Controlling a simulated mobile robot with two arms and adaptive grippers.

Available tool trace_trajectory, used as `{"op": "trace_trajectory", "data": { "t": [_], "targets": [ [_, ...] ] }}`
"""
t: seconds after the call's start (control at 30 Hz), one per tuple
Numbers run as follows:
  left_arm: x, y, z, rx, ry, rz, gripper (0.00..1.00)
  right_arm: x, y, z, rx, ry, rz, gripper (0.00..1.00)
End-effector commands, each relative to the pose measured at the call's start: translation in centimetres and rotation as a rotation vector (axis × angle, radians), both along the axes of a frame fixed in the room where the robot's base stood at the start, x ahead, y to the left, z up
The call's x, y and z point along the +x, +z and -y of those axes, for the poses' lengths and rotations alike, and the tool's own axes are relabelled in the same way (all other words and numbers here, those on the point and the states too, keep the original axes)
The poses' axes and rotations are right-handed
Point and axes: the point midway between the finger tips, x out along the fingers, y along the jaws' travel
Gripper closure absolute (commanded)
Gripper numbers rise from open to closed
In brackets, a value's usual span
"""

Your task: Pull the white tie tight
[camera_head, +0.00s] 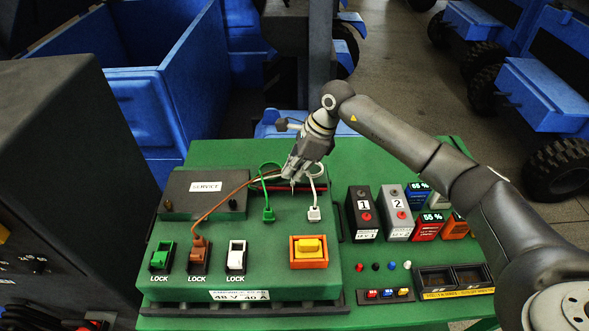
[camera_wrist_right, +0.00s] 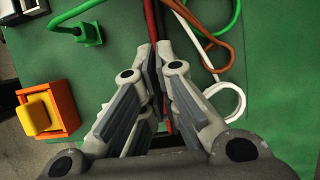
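The white tie (camera_head: 318,172) seems to be the thin white loop just right of my right gripper in the head view. A white loop also shows right of the fingers in the wrist view (camera_wrist_right: 240,97). Whether it circles the cables is hidden. My right gripper (camera_head: 296,180) points down over the cables at the back of the green panel. In the wrist view its fingertips (camera_wrist_right: 156,50) are close together over the red cable (camera_wrist_right: 152,14). Whether they pinch anything is unclear. My left gripper is out of view.
The green panel (camera_head: 188,281) carries a dark SERVICE box (camera_head: 180,197), a green plug (camera_head: 268,214), a white plug (camera_head: 314,213) and a brown cable (camera_head: 220,204). An orange box with a yellow switch (camera_head: 309,246) stands in front. Block 1 (camera_head: 363,222) and block 2 (camera_head: 396,222) stand right.

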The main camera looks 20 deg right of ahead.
Motion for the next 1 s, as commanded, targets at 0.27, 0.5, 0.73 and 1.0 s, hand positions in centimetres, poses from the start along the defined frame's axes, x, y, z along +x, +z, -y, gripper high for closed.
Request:
{"op": "trace_trajectory", "data": {
  "t": [0.27, 0.5, 0.73, 1.0],
  "targets": [
    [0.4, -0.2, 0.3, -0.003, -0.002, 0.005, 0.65, 0.1, 0.9, 0.0, 0.0, 0.001, 0.001, 1.0],
    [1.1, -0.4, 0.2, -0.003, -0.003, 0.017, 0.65, 0.0, 2.5, 0.0, -0.001, 0.0, -0.001, 1.0],
    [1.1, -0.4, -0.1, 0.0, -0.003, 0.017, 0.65, 0.0, 2.5, 0.0, -0.001, 0.0, -0.001, 0.9],
    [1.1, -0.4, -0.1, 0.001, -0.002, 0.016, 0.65, 0.0, 2.5, 0.0, -0.001, 0.0, -0.001, 0.76]
  ]
}}
